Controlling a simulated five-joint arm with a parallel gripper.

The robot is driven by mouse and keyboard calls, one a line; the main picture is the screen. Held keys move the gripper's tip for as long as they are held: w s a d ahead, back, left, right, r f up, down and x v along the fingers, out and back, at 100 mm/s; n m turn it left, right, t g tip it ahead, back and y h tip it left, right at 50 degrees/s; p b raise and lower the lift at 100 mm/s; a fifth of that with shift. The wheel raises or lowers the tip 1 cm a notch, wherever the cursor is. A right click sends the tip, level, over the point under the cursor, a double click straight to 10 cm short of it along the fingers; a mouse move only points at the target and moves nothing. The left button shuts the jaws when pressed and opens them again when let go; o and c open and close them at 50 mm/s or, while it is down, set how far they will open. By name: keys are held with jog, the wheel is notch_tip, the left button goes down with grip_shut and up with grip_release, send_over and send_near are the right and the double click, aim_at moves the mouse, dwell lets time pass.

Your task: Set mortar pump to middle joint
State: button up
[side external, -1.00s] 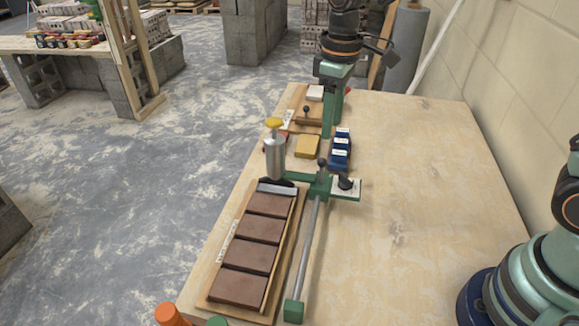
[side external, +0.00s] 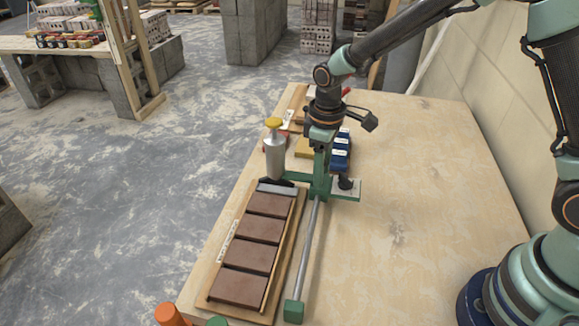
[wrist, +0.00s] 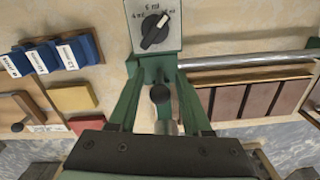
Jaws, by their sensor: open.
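The mortar pump has a silver cylinder (side external: 275,160) with a yellow cap, a green carriage (side external: 320,188) on a rail (side external: 308,250), and a pale dial plate (side external: 352,192) with a black knob. In the wrist view the dial knob (wrist: 154,36) has its white mark toward the upper right of three small labels; the middle one seems to read 5. My gripper (side external: 320,172) is low over the carriage. In the wrist view my gripper (wrist: 158,88) is open, its green fingers on either side of a black ball-topped lever (wrist: 160,94). I cannot tell whether they touch it.
A wooden tray with brown bricks (side external: 247,257) lies left of the rail. Blue labelled blocks (wrist: 60,56) and a yellow block (wrist: 72,98) are close to the carriage. The board right of the rail is clear.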

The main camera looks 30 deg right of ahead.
jog(key=shift+f, duration=0.35)
grip_shut()
jog(key=shift+r, duration=0.1)
dwell(1.1)
